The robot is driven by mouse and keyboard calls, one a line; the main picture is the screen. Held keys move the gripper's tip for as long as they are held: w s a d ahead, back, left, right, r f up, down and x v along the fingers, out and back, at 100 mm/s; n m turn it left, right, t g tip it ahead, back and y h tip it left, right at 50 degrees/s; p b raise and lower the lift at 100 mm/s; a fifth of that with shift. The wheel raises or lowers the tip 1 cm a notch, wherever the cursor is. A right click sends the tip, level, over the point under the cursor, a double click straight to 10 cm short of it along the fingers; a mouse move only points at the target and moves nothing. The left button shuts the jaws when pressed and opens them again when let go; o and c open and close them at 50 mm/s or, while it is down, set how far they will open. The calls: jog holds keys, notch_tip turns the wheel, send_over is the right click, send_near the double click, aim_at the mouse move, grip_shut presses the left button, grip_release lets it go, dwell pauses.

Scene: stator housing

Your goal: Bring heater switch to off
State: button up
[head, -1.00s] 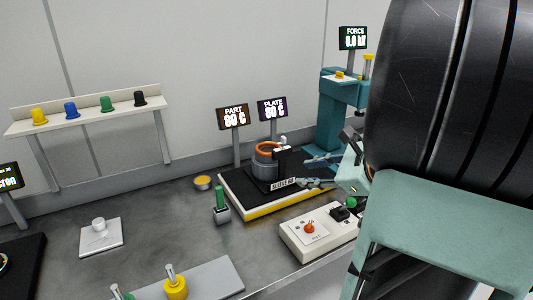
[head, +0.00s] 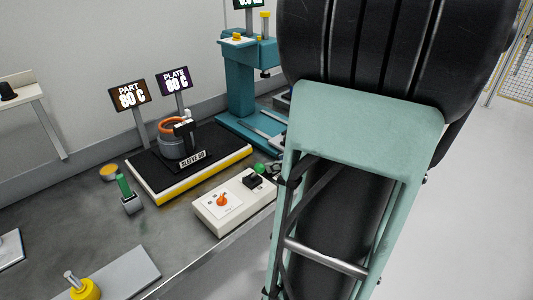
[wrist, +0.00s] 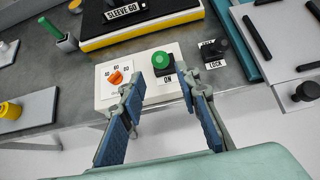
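The heater switch is a black block with a green knob (wrist: 161,60) on a white control box; the label "ON" shows at its near side in the wrist view. Its green knob (head: 260,168) also shows in the head view, near my arm. My gripper (wrist: 161,71) is open and empty, its two blue-padded fingers apart with the switch appearing between and beyond their tips. I cannot tell whether a finger touches it. In the head view my arm mostly hides the gripper. An orange dial (wrist: 115,78) with numbers sits left of the switch on the white box (head: 213,214).
The displays (head: 131,96) read 80 C. A teal press (head: 240,85) and a black knob marked "LOCK" (wrist: 212,50) are to the right. A green-handled tool (head: 127,190) stands left.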

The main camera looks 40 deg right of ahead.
aim_at(262, 166)
jog(key=shift+b+x, duration=2.3)
jog(key=shift+x, duration=1.5)
jog(key=shift+w+f, duration=0.25)
jog(key=shift+w, duration=0.15)
